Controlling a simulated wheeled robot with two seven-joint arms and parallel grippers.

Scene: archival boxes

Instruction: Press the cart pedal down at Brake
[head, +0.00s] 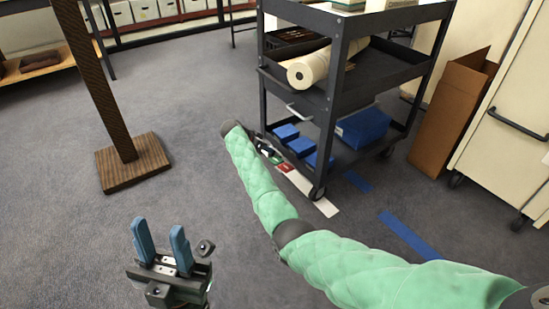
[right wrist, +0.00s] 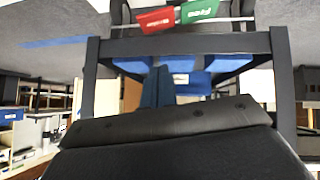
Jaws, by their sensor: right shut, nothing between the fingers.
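The dark grey cart (head: 327,105) stands right of centre in the head view. Low at its near left corner are a red pedal (head: 284,167) and a green pedal (head: 275,158). The right wrist view shows the red pedal (right wrist: 157,20), its lettering upside down and seeming to read Brake, and the green pedal (right wrist: 199,10), seeming to read Free. My right gripper (right wrist: 158,76) is shut and empty, its blue fingers pointing toward the cart end, apart from the pedals in that picture. My left gripper (head: 161,242) is open and empty over the floor.
A white floor strip (head: 314,195) and blue tape (head: 408,234) lie by the cart. Blue boxes (head: 363,127) sit on its bottom shelf. A brown post base (head: 133,163) stands left. A cardboard box (head: 448,115) and cream cabinet (head: 509,130) are right.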

